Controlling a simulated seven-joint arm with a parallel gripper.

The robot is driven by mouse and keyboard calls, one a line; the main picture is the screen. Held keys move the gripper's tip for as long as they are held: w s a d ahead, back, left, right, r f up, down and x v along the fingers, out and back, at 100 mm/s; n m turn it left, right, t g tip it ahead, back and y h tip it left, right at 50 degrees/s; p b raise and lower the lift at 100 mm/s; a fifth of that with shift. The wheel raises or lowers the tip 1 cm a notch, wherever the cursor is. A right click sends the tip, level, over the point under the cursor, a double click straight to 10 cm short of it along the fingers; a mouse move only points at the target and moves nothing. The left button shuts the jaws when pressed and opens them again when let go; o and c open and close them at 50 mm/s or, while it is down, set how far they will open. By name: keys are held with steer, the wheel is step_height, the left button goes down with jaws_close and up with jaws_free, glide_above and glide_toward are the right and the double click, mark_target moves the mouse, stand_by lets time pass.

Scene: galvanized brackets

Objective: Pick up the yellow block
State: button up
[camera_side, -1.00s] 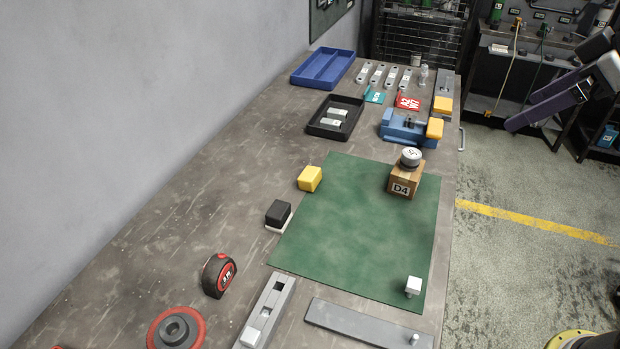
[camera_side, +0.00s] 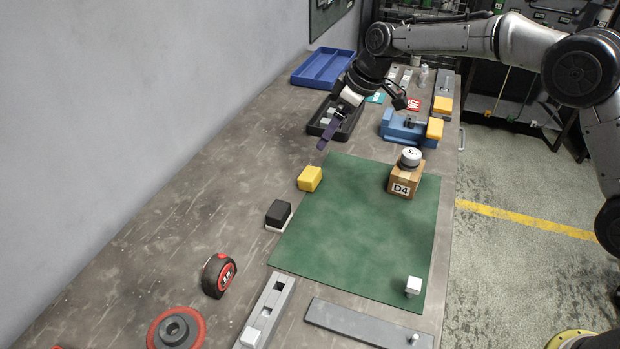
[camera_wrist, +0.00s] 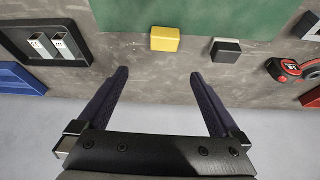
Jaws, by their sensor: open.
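The yellow block (camera_side: 310,179) rests at the left edge of the green mat (camera_side: 365,235), near its far corner. In the wrist view the yellow block (camera_wrist: 165,39) lies ahead of the fingertips, between their lines and a little above centre. My gripper (camera_side: 328,138) hangs over the bench just beyond the block, near the black tray, apart from the block. In the wrist view my gripper (camera_wrist: 158,74) shows two dark purple fingers spread wide with nothing between them.
A black block on a white base (camera_side: 278,215) sits nearer along the mat's left edge. A wooden D4 block (camera_side: 404,183) with a metal weight stands at the mat's right. The black tray (camera_side: 318,131) holds metal pieces. A tape measure (camera_side: 219,275) lies front left.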

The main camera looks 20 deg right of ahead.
glide_above(310, 173)
steer(key=s+d, duration=0.1)
steer(key=s, duration=0.1)
steer(key=f, duration=0.9)
steer(key=shift+w+d, duration=0.15)
steer(key=shift+w, duration=0.05)
steer(key=shift+x, duration=2.95)
steer(key=shift+s+d, duration=0.1)
steer(key=shift+s, duration=0.05)
steer(key=c, duration=1.4)
steer(key=shift+c, duration=0.2)
steer(key=shift+r, duration=0.15)
